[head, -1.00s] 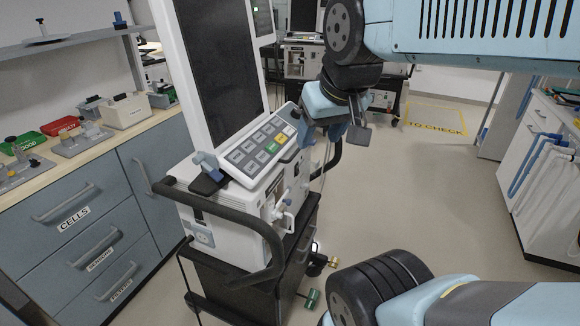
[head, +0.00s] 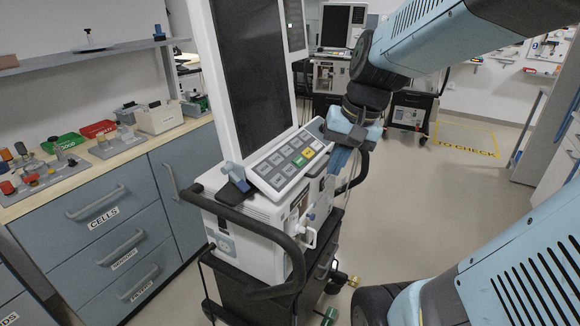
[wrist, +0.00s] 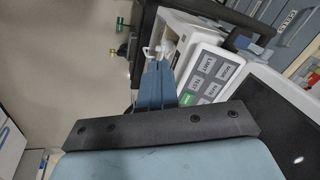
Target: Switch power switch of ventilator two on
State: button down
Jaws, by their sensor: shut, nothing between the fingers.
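The near ventilator (head: 258,240) is a white unit with a tall dark screen (head: 250,80) and a sloped button panel (head: 290,160). The panel has grey keys, one green key and one yellow key. It also shows in the wrist view (wrist: 207,75). My gripper (head: 336,170) is shut and empty, pointing down beside the panel's right end. In the wrist view the closed blue fingers (wrist: 157,68) lie beside the panel, close to a white side fitting (wrist: 160,48). I cannot tell whether they touch it. No number label or power switch is clearly readable.
A black handle rail (head: 240,222) curves around the ventilator's front. Another ventilator (head: 330,75) stands at the back. A counter with drawers (head: 105,215) is on the left, holding trays and a white box (head: 160,117). The floor on the right (head: 425,195) is clear.

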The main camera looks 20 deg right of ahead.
aim_at(323, 185)
jog(key=w+d+f+m+y, duration=0.7)
jog(key=w+f+m+y, duration=0.1)
jog(key=w+f+m, duration=0.35)
jog(key=w+d+f+m+t, duration=0.2)
jog(key=d+f+m+t, duration=0.2)
jog(key=d+f+m, duration=0.2)
jog(key=w+d+f+m+t+y, duration=0.1)
jog(key=w+d+f+m+t, duration=0.2)
jog(key=d+f, duration=0.6)
jog(key=m+t, duration=0.2)
jog(key=shift+d+f+m+t, duration=0.3)
jog(key=shift+d+f+m, duration=0.05)
jog(key=shift+d+f, duration=0.05)
jog(key=shift+w+a, duration=0.1)
jog(key=shift+w, duration=0.05)
jog(key=x, duration=1.3)
jog(key=shift+w+a, duration=0.2)
jog(key=shift+a, duration=0.2)
